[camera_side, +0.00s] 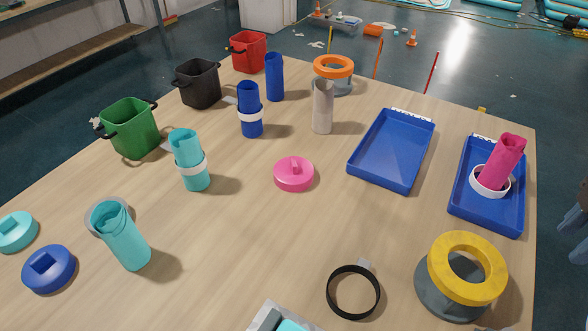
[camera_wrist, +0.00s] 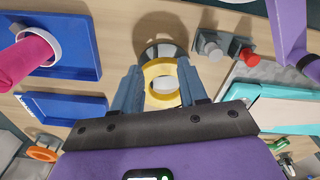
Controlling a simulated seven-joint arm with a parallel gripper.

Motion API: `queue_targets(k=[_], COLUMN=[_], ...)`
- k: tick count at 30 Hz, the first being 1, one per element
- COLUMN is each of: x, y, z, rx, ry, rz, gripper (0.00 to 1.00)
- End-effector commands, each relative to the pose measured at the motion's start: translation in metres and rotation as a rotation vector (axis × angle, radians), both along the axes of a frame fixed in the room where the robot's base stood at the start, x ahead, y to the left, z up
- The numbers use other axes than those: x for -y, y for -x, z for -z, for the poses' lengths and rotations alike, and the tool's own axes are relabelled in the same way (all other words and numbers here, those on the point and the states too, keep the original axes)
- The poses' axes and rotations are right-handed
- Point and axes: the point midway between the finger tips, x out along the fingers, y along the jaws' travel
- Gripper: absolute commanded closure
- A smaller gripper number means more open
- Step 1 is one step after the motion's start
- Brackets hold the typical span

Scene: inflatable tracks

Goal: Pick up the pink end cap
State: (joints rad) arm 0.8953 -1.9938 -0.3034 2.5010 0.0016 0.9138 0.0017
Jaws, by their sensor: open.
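The pink end cap (camera_side: 294,174) is a round disc with a raised grip on top. It lies flat on the table near the middle in the side view, with clear wood around it. I cannot see it in the wrist view. My gripper (camera_wrist: 160,78) shows in the wrist view, its two grey-blue fingers apart and nothing held between them. A yellow ring (camera_wrist: 148,72) on a grey stand shows beyond and between the fingers. My gripper is out of the side view, so its distance from the cap cannot be told.
Blue trays (camera_side: 356,172) lie right of the cap; one holds a pink tube (camera_side: 506,158) in a white ring. Teal tubes (camera_side: 128,243) stand left and blue ones (camera_side: 275,78) behind. A black ring (camera_side: 331,287) and the yellow ring (camera_side: 440,262) are at front right.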

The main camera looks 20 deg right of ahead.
Motion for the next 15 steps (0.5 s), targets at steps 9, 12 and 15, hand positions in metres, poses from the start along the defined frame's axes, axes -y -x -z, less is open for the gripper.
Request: queue_targets(k=[9, 12, 15], x=[-0.055, -0.082, -0.109], y=[-0.059, -0.088, -0.116], z=[-0.013, -0.018, -0.022], rx=[0.042, 0.066, 0.088], ry=[-0.015, -0.024, -0.035], rz=[0.141, 0.217, 0.290], gripper=[0.57, 0.57, 0.57])
